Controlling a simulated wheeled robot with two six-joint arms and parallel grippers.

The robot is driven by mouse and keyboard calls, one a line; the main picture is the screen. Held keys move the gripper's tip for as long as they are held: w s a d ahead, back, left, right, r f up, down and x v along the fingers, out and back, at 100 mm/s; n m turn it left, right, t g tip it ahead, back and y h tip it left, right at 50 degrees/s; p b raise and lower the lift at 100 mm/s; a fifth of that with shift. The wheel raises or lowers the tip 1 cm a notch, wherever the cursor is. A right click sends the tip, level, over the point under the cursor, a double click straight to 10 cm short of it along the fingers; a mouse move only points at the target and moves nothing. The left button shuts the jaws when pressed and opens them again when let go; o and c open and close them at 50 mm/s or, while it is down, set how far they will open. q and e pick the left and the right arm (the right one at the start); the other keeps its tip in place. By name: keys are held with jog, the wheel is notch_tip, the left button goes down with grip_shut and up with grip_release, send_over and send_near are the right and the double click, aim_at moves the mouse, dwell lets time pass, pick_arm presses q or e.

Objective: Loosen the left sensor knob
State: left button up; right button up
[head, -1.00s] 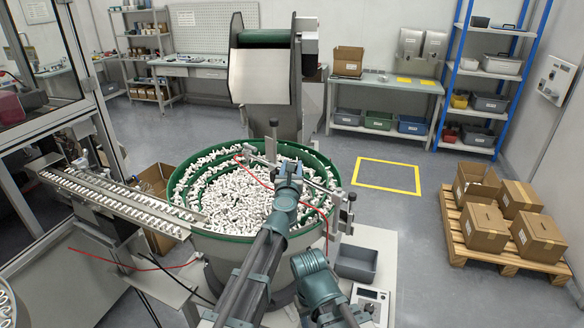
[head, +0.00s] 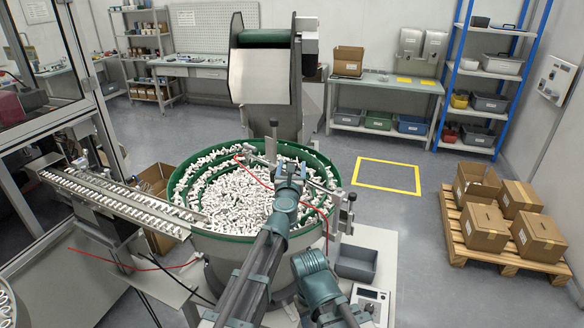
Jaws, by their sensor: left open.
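My left gripper (head: 290,168) is over the far part of the round green-rimmed feeder bowl (head: 180,190), at the end of my left arm. It is open, but its fingers are small and partly hidden by my wrist. A slim upright post with a dark top (head: 274,123) stands just beyond it and to its left. A dark knob-like part (head: 351,197) is on the bracket at the bowl's right rim. I cannot tell which part is the left sensor knob, or whether the gripper touches it. My right arm shows at the bottom, but its gripper does not.
White caps (head: 240,195) fill the bowl. A red cable (head: 318,212) loops around my left wrist area. A feed track (head: 120,195) leads off left. Open floor lies farther right.

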pick_arm(q)
jog(key=s+a, duration=0.1)
jog(key=s, duration=1.2)
jog(key=shift+s, duration=0.25)
